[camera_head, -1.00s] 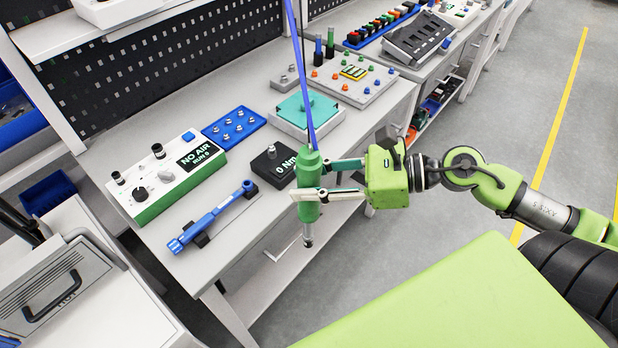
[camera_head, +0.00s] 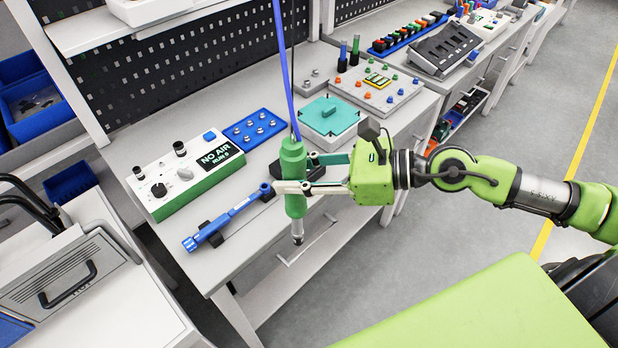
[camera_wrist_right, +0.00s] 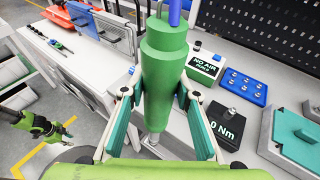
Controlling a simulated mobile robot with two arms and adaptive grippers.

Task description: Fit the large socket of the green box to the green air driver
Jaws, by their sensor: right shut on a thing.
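My right gripper (camera_head: 296,188) is shut on the green air driver (camera_head: 292,160), held upright off the bench's front edge. A blue hose runs up from its top, and its metal tip points down. In the right wrist view, the driver (camera_wrist_right: 163,75) stands between the two fingers (camera_wrist_right: 160,100). A teal-green box (camera_head: 331,116) sits on a white base on the bench. I cannot make out a large socket there. Several metal sockets stand in a blue tray (camera_head: 254,130). My left gripper (camera_wrist_right: 66,129) shows small in the right wrist view, apparently open and empty.
A white and green control box (camera_head: 185,185) reads "NO AIR RUN 0". A blue torque wrench (camera_head: 225,217) lies along the bench's front. The black "0 Nm" block (camera_wrist_right: 223,121) is partly hidden behind the driver in the head view. Open floor (camera_head: 440,225) lies right.

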